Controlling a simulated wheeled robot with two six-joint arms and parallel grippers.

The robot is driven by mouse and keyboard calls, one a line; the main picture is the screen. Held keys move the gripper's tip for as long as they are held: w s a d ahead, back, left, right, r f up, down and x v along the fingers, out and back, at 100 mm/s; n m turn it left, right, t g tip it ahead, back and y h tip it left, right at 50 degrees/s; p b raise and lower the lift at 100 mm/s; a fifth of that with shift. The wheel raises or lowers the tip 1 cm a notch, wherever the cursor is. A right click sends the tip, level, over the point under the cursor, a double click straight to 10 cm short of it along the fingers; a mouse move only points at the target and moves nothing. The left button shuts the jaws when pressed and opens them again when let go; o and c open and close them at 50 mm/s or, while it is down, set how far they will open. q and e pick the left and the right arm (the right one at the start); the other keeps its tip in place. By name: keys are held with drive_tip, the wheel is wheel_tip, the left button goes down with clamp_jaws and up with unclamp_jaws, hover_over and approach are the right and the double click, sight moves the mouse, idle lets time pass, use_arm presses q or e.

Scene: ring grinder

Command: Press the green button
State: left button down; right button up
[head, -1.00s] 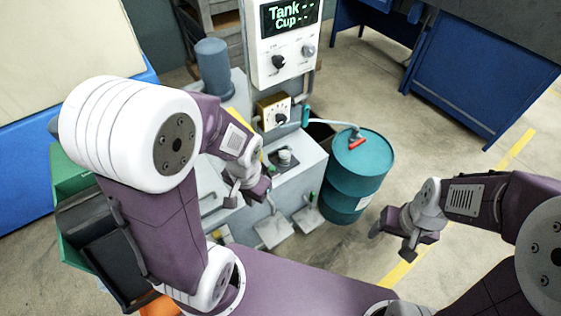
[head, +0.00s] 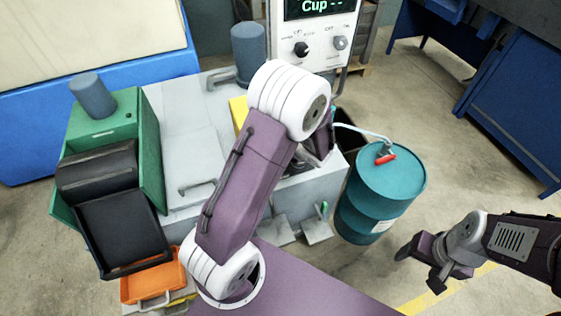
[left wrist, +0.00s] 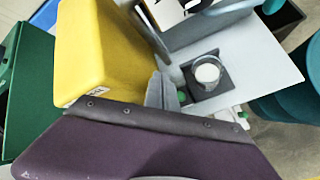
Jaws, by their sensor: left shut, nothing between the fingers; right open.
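A small green spot (left wrist: 181,96), possibly the green button, shows in the left wrist view just right of my left gripper's fingers. My left gripper (left wrist: 162,88) is shut and empty, close beside this spot; I cannot tell whether they touch. In the head view my left arm hides the gripper and this part of the machine. A second small green part (left wrist: 240,114) lies farther right, and a green-tipped lever (head: 323,209) shows low at the machine's front in the head view. My right gripper (head: 420,268) is open and empty, over the floor at the right.
The grey machine (head: 200,130) carries a control panel (head: 318,40) with dials and a display. A yellow block (left wrist: 105,50) stands beside my left gripper, and a white-topped round part (left wrist: 207,72) sits in a dark recess. A teal barrel (head: 380,195) stands right of the machine.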

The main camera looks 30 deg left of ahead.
use_arm(q)
wheel_tip(320, 180, down, 8)
drive_tip(key=b, duration=0.8)
drive_tip(key=shift+s+d+f, duration=0.1)
drive_tip(key=shift+f, duration=0.1)
use_arm(e)
wheel_tip(320, 180, down, 8)
drive_tip(key=shift+f, duration=0.15)
drive_tip(key=shift+s+d, duration=0.1)
idle(1.2)
use_arm(q)
drive_tip(key=shift+f+b, duration=0.45)
drive_tip(key=shift+b, duration=0.05)
use_arm(e)
drive_tip(key=shift+f, duration=0.3)
